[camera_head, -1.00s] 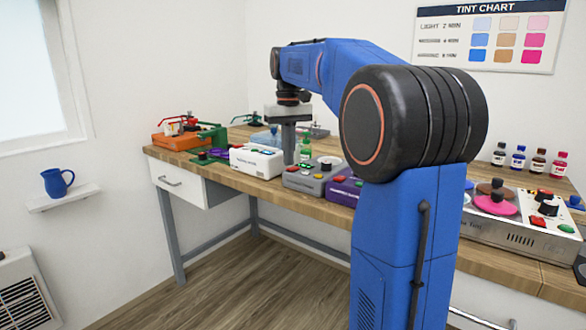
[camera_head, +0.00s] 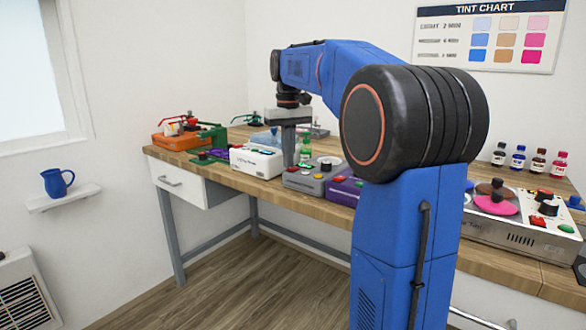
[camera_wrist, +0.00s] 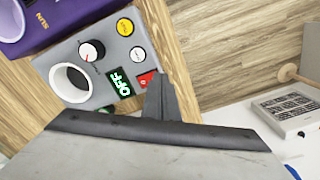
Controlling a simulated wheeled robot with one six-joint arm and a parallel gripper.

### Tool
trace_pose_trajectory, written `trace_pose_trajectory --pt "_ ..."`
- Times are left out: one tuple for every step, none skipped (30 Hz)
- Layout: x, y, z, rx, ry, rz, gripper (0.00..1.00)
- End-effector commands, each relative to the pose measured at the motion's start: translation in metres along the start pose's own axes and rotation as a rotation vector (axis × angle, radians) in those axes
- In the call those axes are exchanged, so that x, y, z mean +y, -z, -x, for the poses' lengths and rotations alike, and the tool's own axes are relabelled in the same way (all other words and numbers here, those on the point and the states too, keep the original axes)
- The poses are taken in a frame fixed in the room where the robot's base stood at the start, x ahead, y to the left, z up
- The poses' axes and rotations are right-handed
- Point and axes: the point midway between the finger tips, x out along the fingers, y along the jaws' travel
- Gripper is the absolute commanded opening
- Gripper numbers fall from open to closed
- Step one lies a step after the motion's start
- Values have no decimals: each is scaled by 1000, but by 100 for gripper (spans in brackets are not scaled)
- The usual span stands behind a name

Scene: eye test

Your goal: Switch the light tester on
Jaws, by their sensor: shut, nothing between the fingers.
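A grey tester box (camera_wrist: 88,62) fills the upper left of the wrist view. It has a lit green display (camera_wrist: 119,84) reading OFF, a red button (camera_wrist: 144,79), a black-and-white knob (camera_wrist: 92,51), a white ring and a yellow button. I cannot read a label naming it the light tester. It also shows in the head view (camera_head: 318,186), on the bench front. My gripper (camera_wrist: 157,82) is shut and empty, its fingertips at the red button's edge and partly covering it. I cannot tell whether they touch. In the head view my gripper (camera_head: 289,163) points down by this box.
A white box (camera_head: 252,163) stands left of the grey one, and a purple box (camera_head: 341,190) stands right; the purple one also shows in the wrist view (camera_wrist: 40,18).

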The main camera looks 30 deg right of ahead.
Motion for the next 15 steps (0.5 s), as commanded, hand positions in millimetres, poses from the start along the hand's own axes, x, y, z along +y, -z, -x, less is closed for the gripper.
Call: trace_pose_trajectory --pt "0 0 -1 0 0 0 0" --pt "0 0 -1 0 0 0 0" --pt "0 0 -1 0 0 0 0" --pt "0 0 -2 0 0 0 0" --pt "0 0 -2 0 0 0 0" --pt "0 0 -3 1 0 0 0" --pt "0 0 -3 1 0 0 0" --pt "0 0 -3 1 0 0 0" --pt "0 0 -4 1 0 0 0" --pt "0 0 -4 1 0 0 0" --pt "0 0 -4 1 0 0 0" --pt "0 0 -5 1 0 0 0" --pt "0 0 -5 0 0 0 0" --pt "0 0 -6 0 0 0 0" --pt "0 0 -6 0 0 0 0"
